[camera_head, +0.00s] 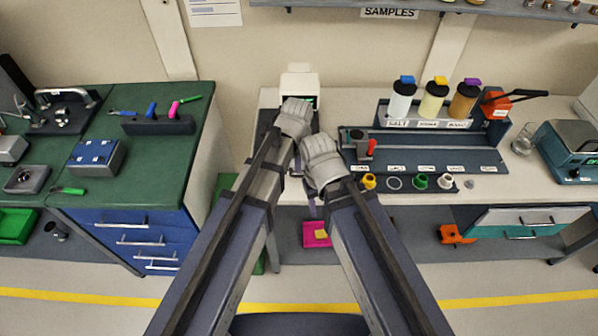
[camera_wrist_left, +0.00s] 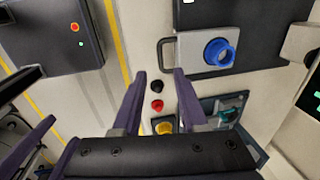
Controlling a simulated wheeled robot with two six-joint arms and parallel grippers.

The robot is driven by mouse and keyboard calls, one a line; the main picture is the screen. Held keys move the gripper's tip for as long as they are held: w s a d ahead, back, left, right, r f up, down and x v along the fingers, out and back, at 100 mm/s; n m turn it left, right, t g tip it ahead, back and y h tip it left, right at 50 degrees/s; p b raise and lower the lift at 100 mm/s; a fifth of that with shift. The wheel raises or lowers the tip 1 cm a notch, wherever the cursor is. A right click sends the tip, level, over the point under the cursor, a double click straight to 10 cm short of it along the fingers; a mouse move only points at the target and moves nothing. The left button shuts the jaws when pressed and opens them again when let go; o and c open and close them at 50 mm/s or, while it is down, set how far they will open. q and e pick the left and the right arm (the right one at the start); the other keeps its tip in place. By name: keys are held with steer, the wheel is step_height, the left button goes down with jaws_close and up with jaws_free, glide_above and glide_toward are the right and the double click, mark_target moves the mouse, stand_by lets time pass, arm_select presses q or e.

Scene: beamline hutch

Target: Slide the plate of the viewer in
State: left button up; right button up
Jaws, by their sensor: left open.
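The viewer (camera_head: 299,84) is a white unit with a small green display, at the back of the bench in the head view. Its lower front is hidden behind my arms. In the left wrist view a grey plate (camera_wrist_left: 190,52) with a dark bar handle (camera_wrist_left: 162,55) sticks out beside a dark base (camera_wrist_left: 245,12). A blue round cup (camera_wrist_left: 218,52) sits on the plate. My left gripper (camera_head: 296,117) is in front of the viewer. Its open, empty fingers (camera_wrist_left: 158,80) point towards the handle. My right gripper (camera_head: 322,165) is close beside it; its fingers are hidden.
Right of my arms stand a dark rack (camera_head: 420,150), several capped bottles (camera_head: 435,105) and a row of coloured rings (camera_head: 420,182). A green-topped cabinet (camera_head: 150,150) with tools stands left, across a gap. A shelf (camera_head: 460,8) hangs above the bench.

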mark_target(299, 176)
arm_select(q)
steer(key=shift+d, duration=0.15)
steer(key=shift+f, duration=0.1)
steer(key=f+b, duration=0.2)
steer(key=w+f+b, duration=0.1)
steer(key=f+b, duration=0.4)
steer(key=shift+w+f+b, duration=0.2)
steer(key=shift+f+b, duration=0.1)
steer(key=shift+b, duration=0.1)
steer(key=shift+r, duration=0.1)
jaws_close()
stand_by(1.1)
